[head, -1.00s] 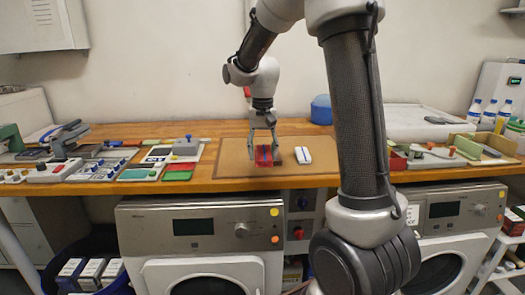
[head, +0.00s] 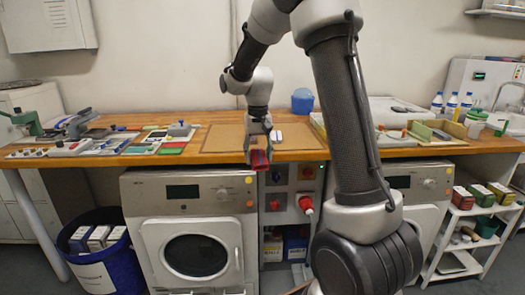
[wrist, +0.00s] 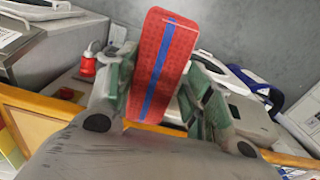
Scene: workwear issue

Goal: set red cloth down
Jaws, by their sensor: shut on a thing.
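The red cloth (head: 260,160) is a folded red bundle with a blue stripe. My gripper (head: 259,146) is shut on it and holds it in front of the table's front edge, above the gap between the two machines. In the wrist view the red cloth (wrist: 162,66) sits between the two fingers of my gripper (wrist: 160,90), with floor and machine fronts beyond it. The wooden table (head: 340,154) runs behind. A tan mat (head: 224,139) lies on it, with a white folded cloth (head: 277,137) partly hidden behind my gripper.
Two front-loading machines (head: 188,190) stand under the table. A blue bin (head: 93,269) with boxes stands on the floor at left. A white shelf cart (head: 468,225) with boxes stands at right. Trays and tools (head: 75,140) crowd the table's left. The mat's left part is clear.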

